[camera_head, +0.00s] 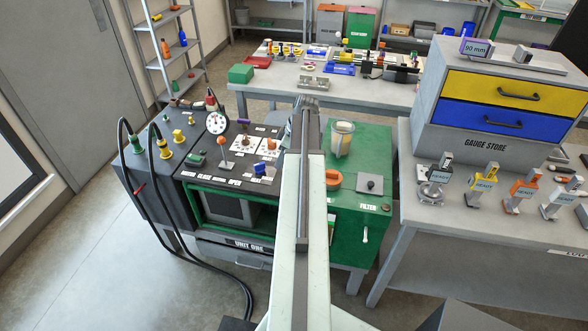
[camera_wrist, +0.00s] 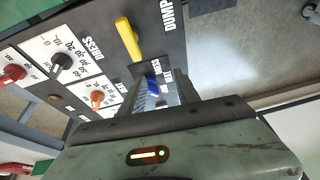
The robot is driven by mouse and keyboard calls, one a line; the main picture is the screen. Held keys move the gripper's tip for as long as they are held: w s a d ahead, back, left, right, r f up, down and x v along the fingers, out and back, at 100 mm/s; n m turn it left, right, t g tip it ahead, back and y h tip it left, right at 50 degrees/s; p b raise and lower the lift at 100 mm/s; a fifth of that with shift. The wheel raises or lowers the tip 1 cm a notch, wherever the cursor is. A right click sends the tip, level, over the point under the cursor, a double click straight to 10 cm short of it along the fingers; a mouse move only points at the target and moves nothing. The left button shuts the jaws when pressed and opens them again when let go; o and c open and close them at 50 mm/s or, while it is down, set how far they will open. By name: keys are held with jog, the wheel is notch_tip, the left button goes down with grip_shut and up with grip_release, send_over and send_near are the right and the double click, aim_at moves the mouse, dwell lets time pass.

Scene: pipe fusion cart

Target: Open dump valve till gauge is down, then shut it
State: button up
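The dump valve shows in the wrist view as a yellow lever (camera_wrist: 130,39) on a dark panel, beside the lettering DUMP. It is apart from my gripper (camera_wrist: 158,93), whose grey fingers show below it in that view. A blue part (camera_wrist: 153,84) shows at the fingers; I cannot tell whether they touch it or how far they are parted. In the head view my arm hides the yellow lever and most of my gripper. The round white gauge (camera_head: 216,123) stands at the cart's back left; its needle is too small to read.
Black hoses (camera_head: 152,203) loop on the left. A grey drawer cabinet (camera_head: 490,101) stands on the right bench.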

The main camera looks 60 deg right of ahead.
jog(key=s+d, duration=0.5)
jog(key=shift+t, duration=0.4)
jog(key=b+x, duration=0.7)
jog(key=shift+s+d+f, duration=0.1)
jog(key=shift+s+d, duration=0.1)
jog(key=shift+s, duration=0.05)
jog(key=shift+w+f, duration=0.25)
jog(key=shift+f, duration=0.05)
jog(key=shift+r, duration=0.1)
grip_shut()
